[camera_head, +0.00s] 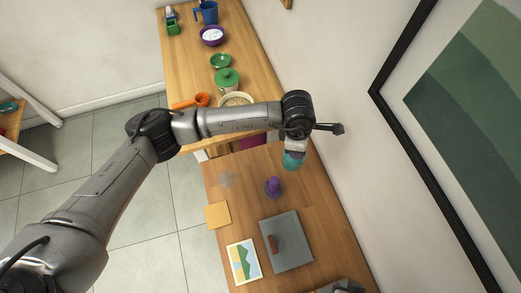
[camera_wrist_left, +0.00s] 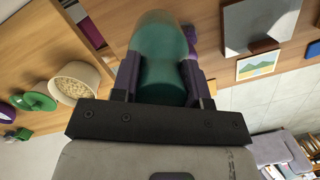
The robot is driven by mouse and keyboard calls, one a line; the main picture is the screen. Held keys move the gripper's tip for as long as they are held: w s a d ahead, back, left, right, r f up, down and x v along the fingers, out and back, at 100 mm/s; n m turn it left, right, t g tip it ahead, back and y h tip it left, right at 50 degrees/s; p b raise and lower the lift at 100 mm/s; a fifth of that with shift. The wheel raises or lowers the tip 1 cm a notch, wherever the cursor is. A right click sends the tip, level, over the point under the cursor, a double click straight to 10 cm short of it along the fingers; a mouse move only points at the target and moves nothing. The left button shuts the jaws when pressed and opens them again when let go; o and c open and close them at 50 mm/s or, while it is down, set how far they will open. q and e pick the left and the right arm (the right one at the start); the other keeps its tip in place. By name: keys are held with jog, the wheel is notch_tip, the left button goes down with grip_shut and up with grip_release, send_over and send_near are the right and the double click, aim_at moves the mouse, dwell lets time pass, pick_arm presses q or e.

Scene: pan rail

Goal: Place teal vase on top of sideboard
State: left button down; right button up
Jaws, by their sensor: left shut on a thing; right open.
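The teal vase (camera_head: 293,160) is in my left gripper (camera_head: 295,150), above the far part of the near wooden top (camera_head: 318,215), which may be the sideboard. In the left wrist view the vase (camera_wrist_left: 160,60) sits between the two fingers of my left gripper (camera_wrist_left: 162,78), which are shut on it. The vase's lower end is not clearly visible in the head view. Only part of my right gripper (camera_head: 342,287) shows at the bottom edge of the head view; it is open.
The near top holds a purple object (camera_head: 273,187), a grey board (camera_head: 299,252), a landscape picture (camera_head: 243,262) and a yellow square (camera_head: 217,215). Beyond is another wooden top (camera_head: 185,70) with bowls, a green pot (camera_head: 227,80) and a blue jug (camera_head: 207,13). A wall stands right.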

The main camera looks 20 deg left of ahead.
pick_arm(q)
jog(key=shift+d+m, duration=0.1)
jog(key=shift+m, duration=0.9)
jog(key=m, duration=0.1)
jog(key=m+g, duration=0.1)
jog(key=m, duration=0.1)
jog(key=shift+s+d+m, duration=0.15)
jog(key=shift+m, duration=0.15)
pick_arm(e)
jog(key=shift+s+d, duration=0.2)
jog(key=shift+d, duration=0.2)
pick_arm(q)
jog(key=shift+m, duration=0.6)
pick_arm(e)
jog(key=shift+w, duration=0.1)
pick_arm(q)
jog(key=shift+a, duration=0.25)
pick_arm(e)
jog(key=shift+r, duration=0.1)
pick_arm(q)
jog(key=w+a+f+p, duration=0.2)
jog(key=a+f+p, duration=0.1)
jog(key=a+f, duration=0.8)
jog(key=shift+m+p, duration=0.3)
jog(key=shift+p, duration=0.05)
pick_arm(e)
notch_tip(320, 180, up, 4)
jog(key=shift+a+f, duration=0.1)
jog(key=shift+f, duration=0.15)
